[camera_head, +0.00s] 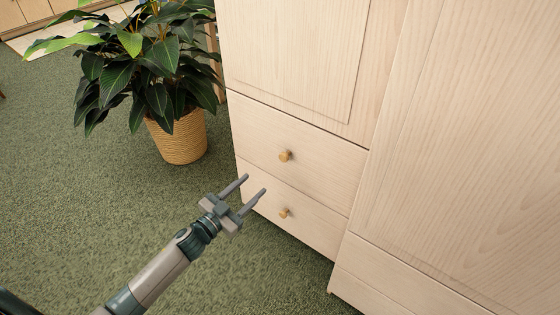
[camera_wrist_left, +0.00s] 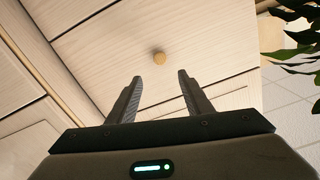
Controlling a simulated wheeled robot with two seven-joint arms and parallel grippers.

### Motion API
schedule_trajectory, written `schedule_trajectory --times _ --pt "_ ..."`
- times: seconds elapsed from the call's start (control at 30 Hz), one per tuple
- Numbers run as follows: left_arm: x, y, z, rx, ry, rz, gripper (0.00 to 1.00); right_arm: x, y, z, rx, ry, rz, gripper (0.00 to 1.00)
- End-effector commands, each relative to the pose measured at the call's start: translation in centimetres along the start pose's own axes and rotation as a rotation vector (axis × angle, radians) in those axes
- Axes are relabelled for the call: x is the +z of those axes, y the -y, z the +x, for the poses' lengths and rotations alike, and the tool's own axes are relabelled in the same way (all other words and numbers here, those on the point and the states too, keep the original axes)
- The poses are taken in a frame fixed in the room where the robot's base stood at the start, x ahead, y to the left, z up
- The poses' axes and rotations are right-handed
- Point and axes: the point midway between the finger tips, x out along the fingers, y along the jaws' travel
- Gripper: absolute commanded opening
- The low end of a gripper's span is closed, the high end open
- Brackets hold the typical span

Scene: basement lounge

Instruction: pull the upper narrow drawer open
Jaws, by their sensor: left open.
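The upper narrow drawer (camera_head: 325,160) is a pale wood front in the cabinet, closed flush, with a small round wooden knob (camera_head: 285,155). The lower drawer (camera_head: 312,222) below it is also closed and has its own knob (camera_head: 284,212). My left gripper (camera_head: 255,184) is open and empty, in front of the drawers to the left, its fingers pointing toward them. It touches neither knob. In the left wrist view, the upper drawer's knob (camera_wrist_left: 159,57) shows beyond and between the two spread fingertips (camera_wrist_left: 160,75). My right gripper is out of view.
A potted plant (camera_head: 180,140) in a woven basket stands left of the cabinet; its leaves show at the wrist view's right edge (camera_wrist_left: 295,45). A tall cabinet section (camera_head: 460,150) juts forward on the right. Green carpet (camera_head: 100,210) is clear before the drawers.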

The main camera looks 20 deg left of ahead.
Motion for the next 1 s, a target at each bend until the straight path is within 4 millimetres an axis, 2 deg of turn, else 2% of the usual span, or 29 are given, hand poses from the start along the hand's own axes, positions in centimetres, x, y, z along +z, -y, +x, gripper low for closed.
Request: schedule_trajectory --times 0.7,1.0 --pt "0.0 0.0 12.2 -0.001 -0.001 0.001 0.46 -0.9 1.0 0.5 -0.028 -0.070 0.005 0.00" --pt "0.0 0.0 15.0 -0.001 0.000 0.001 0.46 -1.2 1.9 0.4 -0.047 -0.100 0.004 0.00"
